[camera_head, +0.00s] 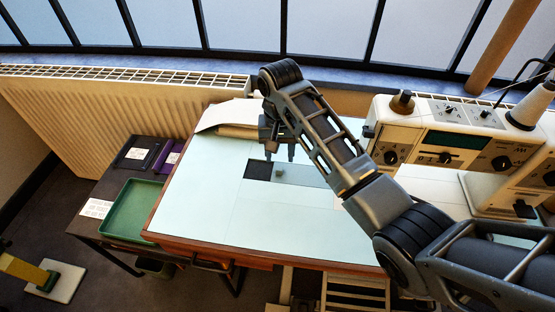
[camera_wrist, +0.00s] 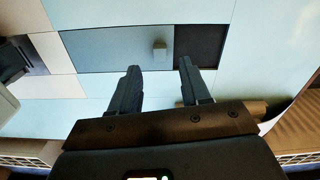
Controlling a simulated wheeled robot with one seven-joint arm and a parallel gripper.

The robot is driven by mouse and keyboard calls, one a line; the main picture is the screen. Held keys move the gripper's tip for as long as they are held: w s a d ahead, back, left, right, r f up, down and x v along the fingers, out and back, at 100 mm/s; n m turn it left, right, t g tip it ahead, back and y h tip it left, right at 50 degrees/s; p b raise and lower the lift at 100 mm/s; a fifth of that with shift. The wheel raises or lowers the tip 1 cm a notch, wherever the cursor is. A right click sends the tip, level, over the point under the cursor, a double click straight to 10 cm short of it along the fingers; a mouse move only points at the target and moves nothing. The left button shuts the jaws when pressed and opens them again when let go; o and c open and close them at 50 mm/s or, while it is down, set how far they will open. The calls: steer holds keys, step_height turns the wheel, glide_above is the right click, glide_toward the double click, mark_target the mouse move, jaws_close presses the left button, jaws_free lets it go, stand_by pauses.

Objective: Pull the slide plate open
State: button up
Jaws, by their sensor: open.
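The slide plate (camera_wrist: 105,50) is a flat blue-grey panel set in the pale blue table surface, with a small grey knob (camera_wrist: 159,48) near one end. A dark opening (camera_wrist: 200,46) shows beside the knob end. In the head view the opening (camera_head: 257,170) lies left of the knob (camera_head: 280,172), and the plate (camera_head: 305,175) extends right, partly behind my arm. My gripper (camera_wrist: 159,67) is open and empty, pointing down at the table. In the wrist view the knob appears just beyond the gap between the fingertips, not gripped. The gripper (camera_head: 279,155) appears over the plate's far side.
A sewing machine (camera_head: 440,140) with a thread spool (camera_head: 533,105) stands on the table's right. Papers (camera_head: 230,115) lie at the back left. A green tray (camera_head: 133,208) is on the lower side table. A ribbed radiator (camera_head: 110,110) is behind. The table's front left is clear.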

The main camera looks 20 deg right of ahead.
mark_target(279, 168)
steer(key=shift+f, duration=2.4)
jaws_close()
